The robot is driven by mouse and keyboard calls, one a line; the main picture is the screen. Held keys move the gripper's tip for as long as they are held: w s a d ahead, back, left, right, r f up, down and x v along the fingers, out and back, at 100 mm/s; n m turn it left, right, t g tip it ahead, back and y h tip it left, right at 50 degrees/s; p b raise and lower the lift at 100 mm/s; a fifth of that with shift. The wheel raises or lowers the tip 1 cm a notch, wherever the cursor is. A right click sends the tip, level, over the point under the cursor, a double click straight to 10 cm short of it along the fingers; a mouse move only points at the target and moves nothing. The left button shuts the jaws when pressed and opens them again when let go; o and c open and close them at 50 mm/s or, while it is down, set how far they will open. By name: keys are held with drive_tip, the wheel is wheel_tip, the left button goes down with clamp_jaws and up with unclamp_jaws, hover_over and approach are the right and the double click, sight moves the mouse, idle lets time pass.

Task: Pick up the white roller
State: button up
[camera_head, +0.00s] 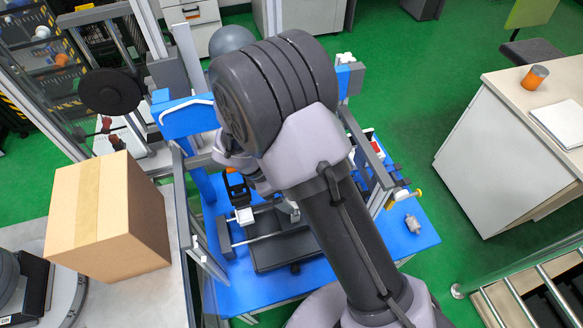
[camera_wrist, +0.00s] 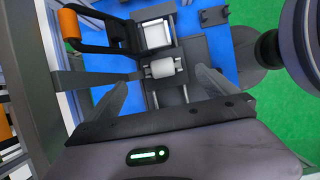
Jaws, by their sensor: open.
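The white roller (camera_wrist: 163,68) lies crosswise on a dark grey fixture (camera_wrist: 168,97) in the wrist view. My gripper (camera_wrist: 160,78) is open, with one grey finger toward each end of the roller and visible space between. The fingers are not closed on it. I cannot tell the height gap. A white square block (camera_wrist: 155,34) sits in the fixture just beyond the roller. In the head view my arm hides the gripper, and a small white piece (camera_head: 243,215) shows on the fixture; I cannot tell whether it is the roller.
A black bracket (camera_wrist: 100,40) with an orange grip (camera_wrist: 68,28) stands left of the roller. The fixture is on a blue table (camera_head: 412,243) with metal framing around it. A cardboard box (camera_head: 82,226) stands at left. A desk with an orange cup (camera_head: 535,77) is at right.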

drive_tip(key=b+x, duration=0.3)
drive_tip(key=x, duration=0.4)
drive_tip(key=shift+s+f, duration=0.15)
drive_tip(key=shift+f, duration=0.3)
drive_tip(key=shift+r, duration=0.15)
drive_tip(key=shift+c, duration=0.5)
drive_tip(key=c, duration=1.5)
